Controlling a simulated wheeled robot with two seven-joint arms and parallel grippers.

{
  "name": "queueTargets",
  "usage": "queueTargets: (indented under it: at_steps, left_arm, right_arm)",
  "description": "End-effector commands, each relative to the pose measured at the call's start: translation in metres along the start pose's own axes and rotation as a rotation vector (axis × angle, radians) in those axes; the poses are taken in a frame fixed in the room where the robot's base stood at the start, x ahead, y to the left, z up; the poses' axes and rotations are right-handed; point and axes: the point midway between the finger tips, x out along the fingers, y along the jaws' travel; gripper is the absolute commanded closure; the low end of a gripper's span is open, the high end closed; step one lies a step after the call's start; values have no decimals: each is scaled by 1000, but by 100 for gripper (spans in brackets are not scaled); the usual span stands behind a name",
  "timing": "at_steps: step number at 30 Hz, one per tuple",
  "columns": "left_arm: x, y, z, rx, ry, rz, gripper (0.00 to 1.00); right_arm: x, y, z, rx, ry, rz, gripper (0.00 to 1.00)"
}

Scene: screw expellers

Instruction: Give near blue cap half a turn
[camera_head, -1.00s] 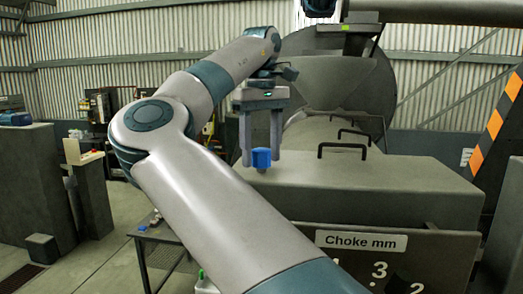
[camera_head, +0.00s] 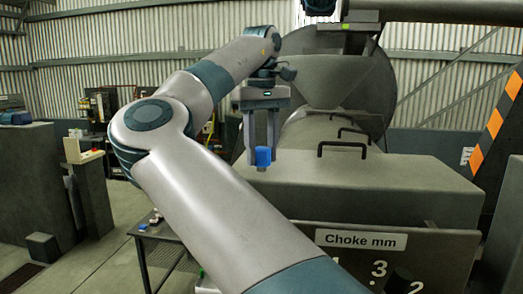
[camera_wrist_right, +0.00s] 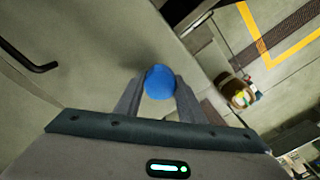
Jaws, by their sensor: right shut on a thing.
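The near blue cap (camera_head: 263,157) sits on a short grey fitting on top of the grey machine housing (camera_head: 380,185), left of its black handle. My right gripper (camera_head: 262,154) points down at it from above, with its two fingers on either side of the cap. In the right wrist view the round blue cap (camera_wrist_right: 160,82) lies between the fingertips, which are shut on it. The fitting below is mostly hidden there. My left gripper is not in view.
A black handle (camera_head: 342,149) rises from the housing close to the right of the cap. A large grey drum (camera_head: 350,85) stands behind. A small dark table (camera_head: 160,233) and a grey pillar with a control box (camera_head: 84,156) are at left.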

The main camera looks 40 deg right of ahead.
Motion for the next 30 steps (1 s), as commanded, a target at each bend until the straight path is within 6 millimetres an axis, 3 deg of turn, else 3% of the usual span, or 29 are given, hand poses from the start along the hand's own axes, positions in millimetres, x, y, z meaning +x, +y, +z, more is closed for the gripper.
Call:
queueTargets:
  at_steps: [8, 30]
  left_arm:
    - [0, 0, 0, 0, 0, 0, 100]
    - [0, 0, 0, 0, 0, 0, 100]
  right_arm:
    - [0, 0, 0, 177, 1, -2, 87]
    - [0, 0, 0, 870, 1, -2, 87]
